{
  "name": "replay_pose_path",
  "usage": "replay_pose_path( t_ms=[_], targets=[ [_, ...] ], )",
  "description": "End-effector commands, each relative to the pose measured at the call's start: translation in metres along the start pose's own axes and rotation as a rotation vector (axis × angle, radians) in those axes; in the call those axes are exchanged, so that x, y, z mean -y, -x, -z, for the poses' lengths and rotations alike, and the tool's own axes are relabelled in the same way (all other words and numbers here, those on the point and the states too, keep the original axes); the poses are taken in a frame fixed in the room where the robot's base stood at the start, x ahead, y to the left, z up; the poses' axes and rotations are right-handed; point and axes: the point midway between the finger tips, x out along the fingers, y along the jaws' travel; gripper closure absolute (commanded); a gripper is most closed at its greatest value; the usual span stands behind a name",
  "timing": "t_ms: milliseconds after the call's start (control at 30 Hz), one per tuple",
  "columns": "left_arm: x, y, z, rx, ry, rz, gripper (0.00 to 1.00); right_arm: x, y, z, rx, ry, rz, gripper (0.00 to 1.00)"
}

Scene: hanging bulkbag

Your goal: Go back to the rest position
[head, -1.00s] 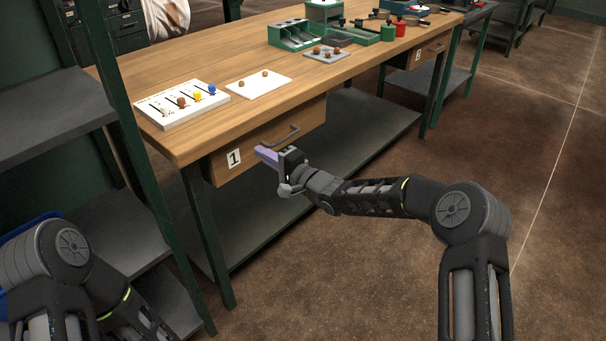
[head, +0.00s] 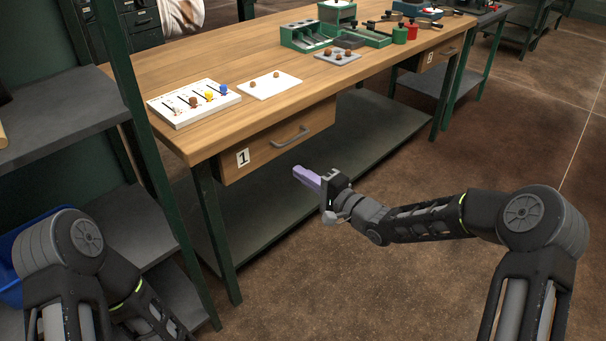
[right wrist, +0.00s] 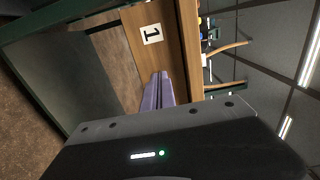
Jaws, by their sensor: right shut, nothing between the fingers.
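My right gripper (head: 306,177) has purple fingers that are shut and empty. In the head view it is in front of the workbench, below and to the right of drawer 1 (head: 262,152), apart from its handle (head: 291,137). In the right wrist view the shut fingers (right wrist: 157,92) point toward the drawer front with its "1" label (right wrist: 151,34). My left arm shows at the lower left of the head view, but its gripper is out of the picture.
The wooden workbench (head: 205,137) holds a white board with coloured pegs (head: 194,103), a white sheet with brown balls (head: 268,86) and green trays (head: 305,38). A dark shelf rack (head: 60,115) and a blue bin (head: 12,290) stand at the left. The floor at right is open.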

Motion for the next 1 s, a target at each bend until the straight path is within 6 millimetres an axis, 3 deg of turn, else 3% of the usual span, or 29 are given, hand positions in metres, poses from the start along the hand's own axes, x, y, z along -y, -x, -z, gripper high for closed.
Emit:
replay_pose_path(
  t_ms=[367,467,533,667,800,900,1000],
  targets=[
    [0.000,0.000,0.000,0.000,0.000,0.000,0.26,-0.001,0.000,0.000,0.000,0.061,-0.005,1.00],
    [0.000,0.000,0.000,0.000,0.000,0.000,0.26,-0.008,0.000,0.003,-0.016,0.167,-0.032,1.00],
    [0.000,0.000,0.000,0.000,0.000,0.000,0.26,-0.024,0.004,0.004,-0.036,0.254,-0.084,1.00],
    [0.000,0.000,0.000,0.000,0.000,0.000,0.26,-0.096,0.031,-0.009,-0.041,0.407,-0.293,1.00],
    [0.000,0.000,0.000,0.000,0.000,0.000,0.26,-0.188,0.084,-0.057,0.072,0.518,-0.563,1.00],
    [0.000,0.000,0.000,0.000,0.000,0.000,0.26,-0.240,0.130,-0.101,0.196,0.552,-0.725,1.00],
    [0.000,0.000,0.000,0.000,0.000,0.000,0.26,-0.276,0.177,-0.141,0.320,0.559,-0.851,1.00]
  ],
)
